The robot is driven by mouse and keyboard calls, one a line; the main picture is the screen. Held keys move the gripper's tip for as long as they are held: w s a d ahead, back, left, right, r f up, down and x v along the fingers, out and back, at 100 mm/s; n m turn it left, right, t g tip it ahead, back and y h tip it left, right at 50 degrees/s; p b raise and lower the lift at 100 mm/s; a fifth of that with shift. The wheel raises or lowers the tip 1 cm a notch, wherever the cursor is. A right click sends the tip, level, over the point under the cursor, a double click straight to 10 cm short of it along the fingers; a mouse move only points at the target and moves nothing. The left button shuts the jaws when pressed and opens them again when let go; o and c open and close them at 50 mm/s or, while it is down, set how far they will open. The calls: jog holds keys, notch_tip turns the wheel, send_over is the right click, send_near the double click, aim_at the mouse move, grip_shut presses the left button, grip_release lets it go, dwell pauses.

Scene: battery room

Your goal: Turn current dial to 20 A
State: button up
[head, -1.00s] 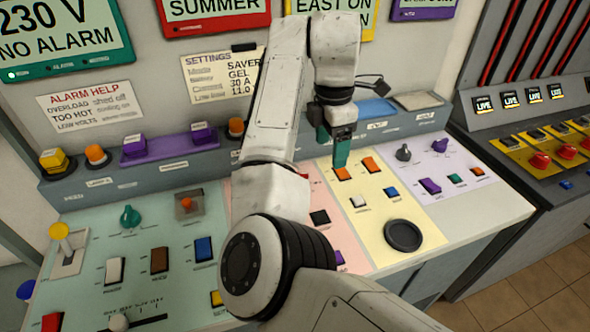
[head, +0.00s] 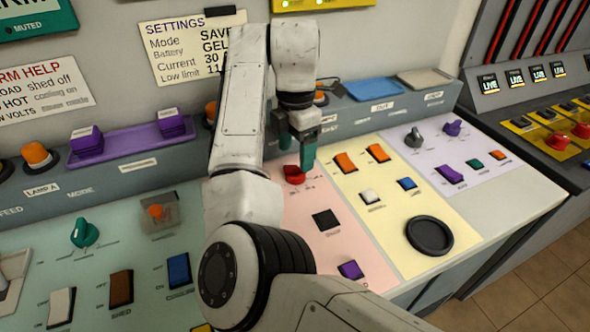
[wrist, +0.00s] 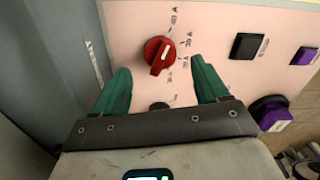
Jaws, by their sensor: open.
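The red dial (head: 295,174) sits on the pink panel (head: 318,196), just below my gripper (head: 304,148). In the wrist view the red dial (wrist: 160,52) has a raised grip bar with a white mark, and printed scale marks lie along its right side and below. The scale numbers are too small to read surely. My gripper (wrist: 159,66) is open, with one teal finger to the left of the dial and one to the right. The fingers look apart from the dial, and nothing is between them but the dial ahead.
On the pink panel are a black square button (head: 326,220) and a purple button (head: 350,270). The yellow panel at right has orange switches (head: 346,162) and a round black dish (head: 429,236). A settings card (head: 190,50), partly hidden by my arm, hangs behind.

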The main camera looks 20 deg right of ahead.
aim_at(296, 166)
jog(key=shift+f, duration=2.45)
jog(key=shift+c, duration=0.5)
jog(key=c, duration=1)
jog(key=shift+o, duration=0.2)
